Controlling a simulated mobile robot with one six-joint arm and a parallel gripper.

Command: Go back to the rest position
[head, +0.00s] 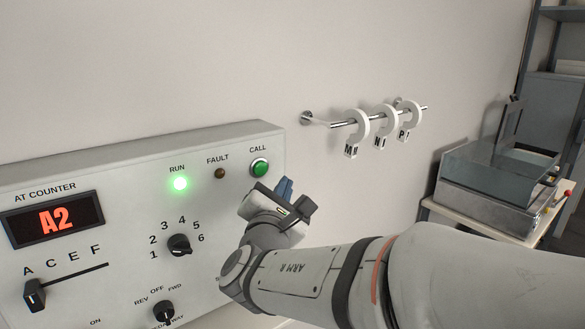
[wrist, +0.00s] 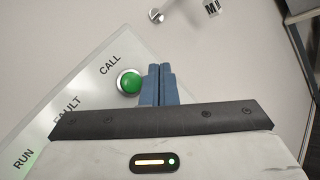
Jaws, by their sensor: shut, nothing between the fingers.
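My gripper (head: 284,187) is in front of the control panel's right edge, just below and to the right of the green CALL button (head: 260,168). In the wrist view its two blue fingers (wrist: 158,72) are closed together with nothing between them. The CALL button shows there too, just left of the fingertips (wrist: 129,82). I cannot tell how far the fingertips stand from the panel face. My arm reaches in from the lower right.
The panel (head: 120,215) has a lit green RUN lamp (head: 180,183), a display reading A2 (head: 55,220), a rotary knob (head: 179,245) and a slider (head: 35,294). A wall rail (head: 345,123) carries white lettered rings (head: 361,128). A grey machine (head: 495,180) stands on a table at right.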

